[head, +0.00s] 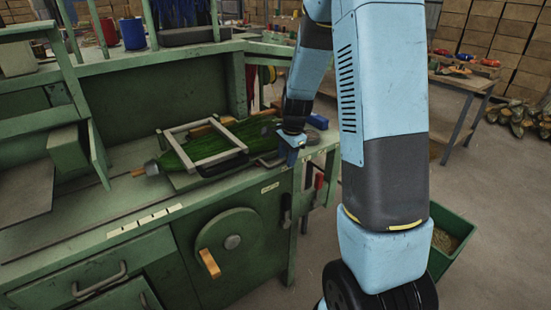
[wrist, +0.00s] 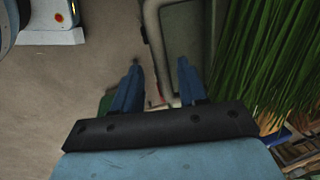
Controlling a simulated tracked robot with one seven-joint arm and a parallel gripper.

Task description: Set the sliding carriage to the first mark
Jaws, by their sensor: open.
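In the head view, a grey rectangular frame (head: 201,143), which looks like the sliding carriage, lies around a long bundle of green bristles (head: 215,146) on the workbench. White label strips (head: 145,221) run along the bench's front edge; I cannot tell which is the first mark. My gripper (head: 291,156) is just right of the frame, low over the bench's right end. In the wrist view, my gripper (wrist: 160,78) has its two blue fingers apart. A pale bent bar (wrist: 153,45) lies beyond and partly between them; contact cannot be told. Bristles (wrist: 265,60) fill the right side.
The green workbench (head: 70,235) has a round wheel with a wooden handle (head: 209,263) on its front. A shelf with blue and red cups (head: 132,33) stands behind. A green bin (head: 455,236) is on the floor at right. Open floor (head: 500,200) lies beyond.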

